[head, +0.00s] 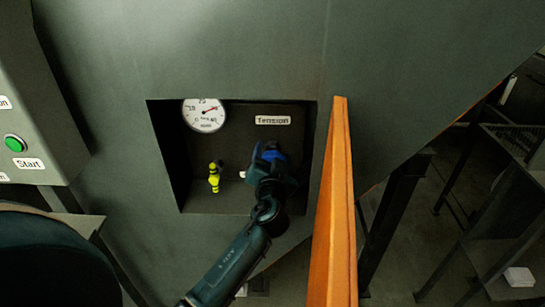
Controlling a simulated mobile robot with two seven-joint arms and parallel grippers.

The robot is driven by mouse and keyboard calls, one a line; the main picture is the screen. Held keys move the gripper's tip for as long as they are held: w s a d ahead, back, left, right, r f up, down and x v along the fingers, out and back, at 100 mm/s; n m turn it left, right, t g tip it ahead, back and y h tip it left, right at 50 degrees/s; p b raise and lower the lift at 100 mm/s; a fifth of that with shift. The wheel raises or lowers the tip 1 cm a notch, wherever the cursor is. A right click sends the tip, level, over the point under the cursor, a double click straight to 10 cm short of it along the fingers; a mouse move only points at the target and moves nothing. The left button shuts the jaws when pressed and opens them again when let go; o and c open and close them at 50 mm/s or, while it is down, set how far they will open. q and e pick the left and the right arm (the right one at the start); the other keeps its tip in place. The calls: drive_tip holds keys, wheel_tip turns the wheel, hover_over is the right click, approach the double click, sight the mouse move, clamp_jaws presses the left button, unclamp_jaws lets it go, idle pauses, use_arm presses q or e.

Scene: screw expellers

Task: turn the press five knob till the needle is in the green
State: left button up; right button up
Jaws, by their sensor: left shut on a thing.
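A dark recess (231,190) in the grey-green machine wall holds a round white gauge (204,115) at its upper left. The gauge's reddish needle points up and right; a green band is too small to make out. A blue knob (271,153) sits below the "Tension" label (273,120). My left gripper (268,160) reaches in from below and is shut on the blue knob, hiding much of it. My right gripper is not in view.
A yellow-green fitting (214,177) stands in the recess left of my gripper. An orange panel (335,200) stands out along the recess's right side, close to my arm. A control box with a green start button (15,143) is at far left.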

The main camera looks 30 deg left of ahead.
use_arm(q)
drive_tip(key=shift+r, duration=0.1)
idle(0.3)
drive_tip(key=o, duration=1)
